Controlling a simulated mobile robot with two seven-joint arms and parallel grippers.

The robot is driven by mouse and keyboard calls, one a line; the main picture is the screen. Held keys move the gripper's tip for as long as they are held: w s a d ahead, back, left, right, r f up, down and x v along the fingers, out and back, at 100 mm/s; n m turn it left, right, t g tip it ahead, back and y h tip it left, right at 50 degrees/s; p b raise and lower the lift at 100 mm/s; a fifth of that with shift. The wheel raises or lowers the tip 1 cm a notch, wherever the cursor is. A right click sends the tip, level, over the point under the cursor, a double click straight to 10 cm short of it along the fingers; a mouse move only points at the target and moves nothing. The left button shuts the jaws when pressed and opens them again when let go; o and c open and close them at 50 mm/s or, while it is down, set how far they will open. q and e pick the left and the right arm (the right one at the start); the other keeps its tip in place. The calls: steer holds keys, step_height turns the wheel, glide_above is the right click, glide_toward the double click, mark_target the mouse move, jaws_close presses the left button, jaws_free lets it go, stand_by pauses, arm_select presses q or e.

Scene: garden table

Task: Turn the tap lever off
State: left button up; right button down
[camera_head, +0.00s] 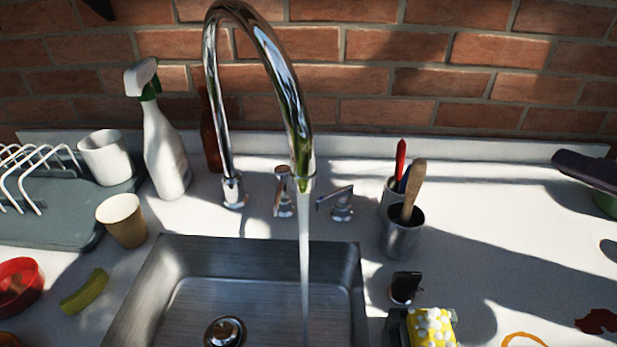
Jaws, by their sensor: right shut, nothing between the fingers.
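A tall chrome tap (290,85) arches over the sink, and a stream of water (304,255) runs from its spout. Two small chrome fittings stand at its base: an upright post (283,195) behind the spout, and a tap lever (340,203) just right of the stream, its handle pointing left. My right gripper (405,285) appears as a small dark shape right of the sink, below the lever in the picture and apart from it. It is shut and empty; much of it is hard to make out. My left gripper is not in view.
The steel sink (352,285) fills the lower middle. A metal cup (402,240) with a wooden-handled tool stands right of the lever. A yellow sponge (432,327) lies at the bottom. A spray bottle (165,150), a paper cup (123,222) and a rack stand left. Counter right of the cup is mostly clear.

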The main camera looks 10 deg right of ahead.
steer(key=a+f+n+y+b, duration=0.2)
steer(key=f+n+b, duration=0.1)
steer(key=f+n, duration=0.1)
steer(key=a+f+n+y+b, duration=0.2)
steer(key=f+n+b, duration=0.2)
steer(key=f, duration=0.1)
steer(key=a+f+n+y+b, duration=0.2)
steer(key=f+n+b, duration=0.2)
steer(key=f, duration=0.1)
steer(key=shift+w+a+g, duration=0.25)
steer(key=shift+g, duration=0.15)
steer(key=w, duration=0.1)
glide_toward(330, 196)
steer(key=x, duration=0.5)
steer(key=shift+w+f+b, duration=0.15)
steer(key=shift+f+b, duration=0.1)
steer(key=shift+b, duration=0.15)
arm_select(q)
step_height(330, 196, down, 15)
arm_select(e)
steer(key=shift+w+a, duration=0.2)
steer(key=shift+w, duration=0.3)
steer(key=shift+a+m+h, duration=0.2)
steer(key=shift+m+h, duration=0.1)
steer(key=shift+h, duration=0.1)
